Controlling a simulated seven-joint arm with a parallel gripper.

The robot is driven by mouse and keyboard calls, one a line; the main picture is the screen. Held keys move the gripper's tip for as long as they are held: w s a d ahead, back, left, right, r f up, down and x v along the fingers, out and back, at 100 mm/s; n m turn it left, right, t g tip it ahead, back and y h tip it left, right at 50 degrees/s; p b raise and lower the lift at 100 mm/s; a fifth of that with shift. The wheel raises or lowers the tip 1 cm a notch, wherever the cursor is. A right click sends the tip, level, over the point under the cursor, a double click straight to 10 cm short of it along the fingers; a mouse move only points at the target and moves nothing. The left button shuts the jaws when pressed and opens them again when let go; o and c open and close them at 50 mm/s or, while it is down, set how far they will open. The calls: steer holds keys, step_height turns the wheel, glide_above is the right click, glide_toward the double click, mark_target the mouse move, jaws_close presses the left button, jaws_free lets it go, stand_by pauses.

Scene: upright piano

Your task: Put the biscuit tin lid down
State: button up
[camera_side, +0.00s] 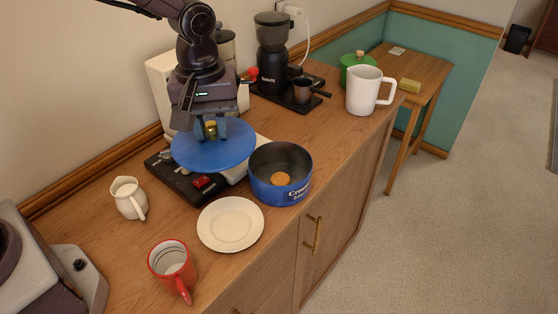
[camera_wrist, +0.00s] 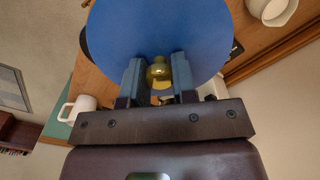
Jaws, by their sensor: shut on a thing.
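The biscuit tin lid (camera_side: 222,152) is a flat blue disc with a brass knob, held in the air over the espresso machine's base. It also fills much of the wrist view (camera_wrist: 155,30). My gripper (camera_side: 211,130) is shut on the brass knob (camera_wrist: 159,72), with one finger on each side of it. The biscuit tin (camera_side: 280,194) is a round blue open tin with white lettering, on the counter just right of the lid. One round biscuit (camera_side: 280,178) shows inside it. The lid and tin are apart. The lid hides part of the machine.
A white plate (camera_side: 230,238) lies empty in front of the tin. A cream jug (camera_side: 129,198) and a red mug (camera_side: 173,268) stand to the left. A coffee grinder (camera_side: 272,50) and white pitcher (camera_side: 364,90) stand behind. Bare counter (camera_side: 335,128) lies right of the tin.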

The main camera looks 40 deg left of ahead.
steer(key=n, duration=0.4)
steer(key=shift+r+n, duration=0.15)
steer(key=shift+n, duration=0.15)
steer(key=shift+w+d+f, duration=0.6)
steer(key=shift+w+f, duration=1.5)
steer(key=shift+w, duration=0.2)
steer(key=shift+w+d+f, duration=0.55)
steer(key=shift+w+f, duration=1.55)
steer(key=shift+w, duration=0.15)
steer(key=shift+w+d+f, duration=0.6)
steer(key=shift+w+f, duration=1.5)
steer(key=shift+w, duration=0.2)
steer(key=shift+f, duration=0.25)
steer(key=o, duration=0.9)
steer(key=shift+r, duration=0.1)
